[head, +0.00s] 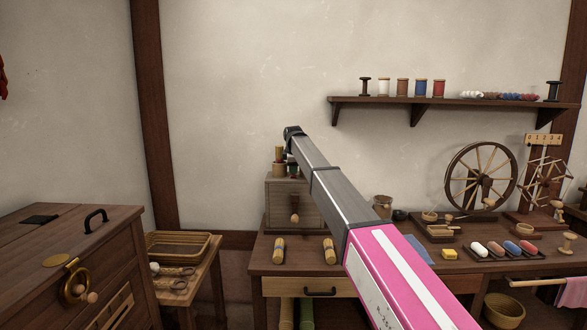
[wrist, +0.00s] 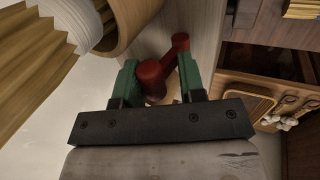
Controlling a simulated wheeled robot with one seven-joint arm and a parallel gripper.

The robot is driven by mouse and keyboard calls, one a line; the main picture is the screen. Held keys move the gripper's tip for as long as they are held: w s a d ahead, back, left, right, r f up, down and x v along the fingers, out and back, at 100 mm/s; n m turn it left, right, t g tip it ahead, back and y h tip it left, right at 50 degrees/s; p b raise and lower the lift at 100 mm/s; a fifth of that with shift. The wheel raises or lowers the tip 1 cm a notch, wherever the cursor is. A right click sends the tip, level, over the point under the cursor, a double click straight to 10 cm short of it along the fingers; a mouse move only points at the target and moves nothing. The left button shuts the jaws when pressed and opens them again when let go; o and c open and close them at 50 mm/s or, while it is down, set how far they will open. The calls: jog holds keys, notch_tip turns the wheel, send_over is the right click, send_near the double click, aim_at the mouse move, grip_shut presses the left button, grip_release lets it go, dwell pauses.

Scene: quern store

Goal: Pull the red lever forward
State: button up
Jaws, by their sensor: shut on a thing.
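The red lever (wrist: 153,77) shows in the wrist view, with a thick rounded part low between my fingers and a thinner arm running up to a small round end at the upper right. My gripper (wrist: 157,66) has green fingers on a dark bar, one on each side of the lever, and is shut on it. The lever stands close to a pale wooden surface (wrist: 205,32).
In the head view, a grey wooden box (head: 283,200) stands on the workbench (head: 275,262) beside my arm. A spinning wheel (head: 480,178) stands to the right, under a shelf (head: 450,102) of spools. A dark chest (head: 115,228) is at left. A ribbed yellowish thing (wrist: 40,45) lies near my gripper.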

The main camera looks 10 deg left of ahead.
jog(key=t, duration=0.1)
jog(key=s+t, duration=0.1)
jog(key=t, duration=0.1)
jog(key=s+t, duration=0.1)
jog(key=shift+d+f+y, duration=0.25)
jog(key=shift+y, duration=0.15)
jog(key=shift+s+f+t+y, duration=0.15)
jog(key=shift+s+t+y, duration=0.1)
jog(key=shift+t, duration=0.95)
jog(key=shift+s+f+t+y, duration=0.15)
jog(key=shift+s+t, duration=0.1)
jog(key=shift+t, duration=0.95)
jog(key=shift+o, duration=0.2)
jog(key=o, duration=0.9)
jog(key=shift+d, duration=0.1)
jog(key=shift+s, duration=0.15)
jog(key=v, duration=1)
jog(key=shift+s+d+r, duration=0.1)
jog(key=shift+s, duration=0.15)
